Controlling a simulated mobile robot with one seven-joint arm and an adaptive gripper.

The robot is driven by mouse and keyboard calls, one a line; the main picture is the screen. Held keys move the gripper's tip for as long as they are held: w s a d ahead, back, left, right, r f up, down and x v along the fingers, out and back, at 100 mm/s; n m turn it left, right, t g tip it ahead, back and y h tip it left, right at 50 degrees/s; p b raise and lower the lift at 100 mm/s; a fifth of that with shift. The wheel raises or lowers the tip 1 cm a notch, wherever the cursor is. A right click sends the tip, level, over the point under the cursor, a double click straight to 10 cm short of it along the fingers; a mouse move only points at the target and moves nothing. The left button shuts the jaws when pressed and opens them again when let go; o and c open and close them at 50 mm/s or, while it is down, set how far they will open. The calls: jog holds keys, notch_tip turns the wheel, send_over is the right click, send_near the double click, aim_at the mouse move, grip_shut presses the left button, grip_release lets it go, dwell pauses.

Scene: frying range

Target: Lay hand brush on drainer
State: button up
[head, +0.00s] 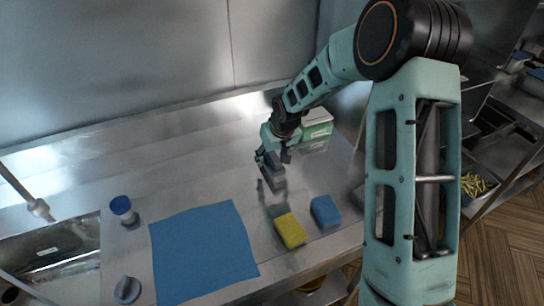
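My gripper (274,158) is low over the steel counter, right of the picture's middle, pointing down. A dark grey, long block-like thing, which looks like the hand brush (273,182), lies directly at and below its fingers. The fingers are on either side of its far end or just above it; I cannot tell whether they grip it, or whether it rests on the counter. No rack-like drainer is clear to see; the steel counter (85,172) runs left to a sink (50,252), and I cannot tell which part is the drainer.
A blue cloth (203,252) lies flat at the front. A yellow sponge (290,230) and a blue sponge (325,212) lie right of it. A blue cup (123,209) and a grey round item (127,289) stand left. A green-and-white box (317,128) is behind my gripper.

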jog(key=shift+r, duration=0.1)
jog(key=shift+r, duration=0.2)
jog(key=v, duration=1.1)
jog(key=shift+s+r, duration=0.3)
